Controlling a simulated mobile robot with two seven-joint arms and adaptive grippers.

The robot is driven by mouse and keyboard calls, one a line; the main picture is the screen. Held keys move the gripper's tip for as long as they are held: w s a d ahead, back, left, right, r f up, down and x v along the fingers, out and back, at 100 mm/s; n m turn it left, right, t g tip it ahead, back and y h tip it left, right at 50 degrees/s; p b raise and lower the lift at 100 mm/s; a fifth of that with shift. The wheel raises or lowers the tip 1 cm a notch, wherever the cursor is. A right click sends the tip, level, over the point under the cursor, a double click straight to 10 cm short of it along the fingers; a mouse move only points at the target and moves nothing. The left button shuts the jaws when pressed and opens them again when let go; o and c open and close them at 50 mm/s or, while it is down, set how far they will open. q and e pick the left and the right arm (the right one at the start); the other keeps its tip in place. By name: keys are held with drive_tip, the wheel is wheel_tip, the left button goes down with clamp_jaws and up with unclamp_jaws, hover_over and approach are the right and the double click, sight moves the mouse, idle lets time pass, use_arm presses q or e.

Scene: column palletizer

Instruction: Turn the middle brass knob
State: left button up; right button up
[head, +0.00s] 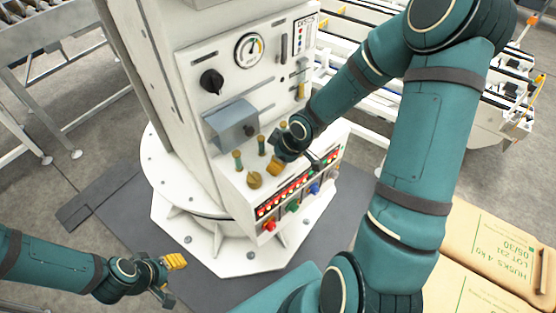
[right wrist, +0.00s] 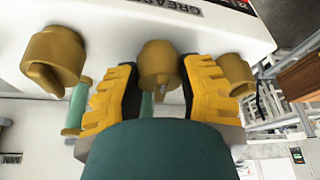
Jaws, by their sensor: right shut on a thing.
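Three brass knobs show in the right wrist view: one at left (right wrist: 55,62), the middle brass knob (right wrist: 158,64) and one at right (right wrist: 234,73). My right gripper (right wrist: 160,85) has its yellow ribbed fingers on either side of the middle knob and is shut on it. In the head view my right gripper (head: 275,165) is at the sloped front panel and hides the middle knob. One brass knob (head: 254,180) shows to its left. My left gripper (head: 168,277) is open and empty, low at left, away from the panel.
The white column (head: 190,60) carries a gauge (head: 250,50), a black rotary switch (head: 211,81) and a grey hood (head: 232,121). Green-handled levers (head: 237,160) stand behind the knobs. Lit red buttons (head: 285,197) line the panel front. Sacks (head: 490,260) lie at right.

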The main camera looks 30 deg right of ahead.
drive_tip(key=shift+f+m+b, duration=0.25)
drive_tip(key=shift+m+b, duration=0.35)
drive_tip(key=shift+b, duration=0.85)
drive_tip(key=shift+r+b, duration=0.15)
drive_tip(key=shift+b, duration=0.3)
drive_tip(key=shift+m, duration=0.3)
drive_tip(key=shift+h, duration=0.3)
drive_tip(key=o, duration=1.2)
drive_tip(key=shift+r, duration=0.15)
drive_tip(key=v, duration=1.1)
drive_tip(key=shift+s+r, duration=0.2)
drive_tip(key=shift+r, duration=0.15)
